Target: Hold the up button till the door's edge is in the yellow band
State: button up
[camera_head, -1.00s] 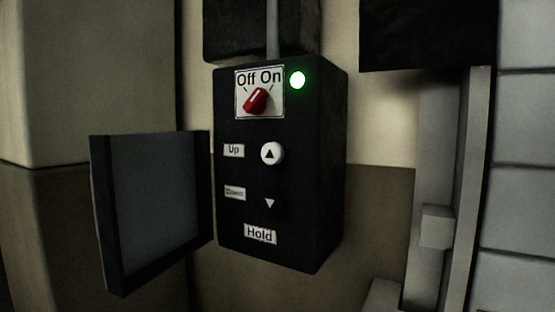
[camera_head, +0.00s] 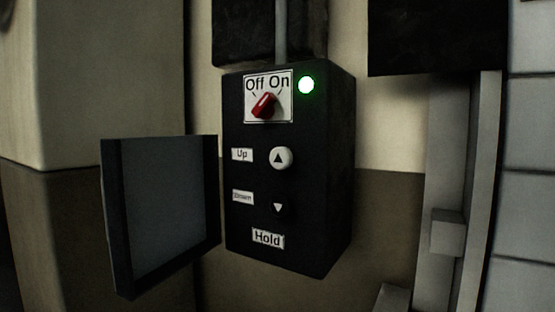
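A black control box (camera_head: 300,225) hangs on the wall in the middle of the head view. The white round up button (camera_head: 281,158), with a black up arrow, is beside the "Up" label (camera_head: 242,154). Below it is a dark down button (camera_head: 278,208) with a white arrow. The red switch (camera_head: 264,105) is turned towards "On", and the green lamp (camera_head: 306,85) is lit. The slatted door (camera_head: 535,180) shows in part at the right edge. Its lower edge and any yellow band are out of view. My gripper is not in view.
The box's hinged cover (camera_head: 165,210) stands open to the left. A conduit (camera_head: 281,30) runs up from the box. A grey door rail (camera_head: 450,180) with a small block (camera_head: 448,232) stands at the right. A dark box (camera_head: 437,38) is above the rail.

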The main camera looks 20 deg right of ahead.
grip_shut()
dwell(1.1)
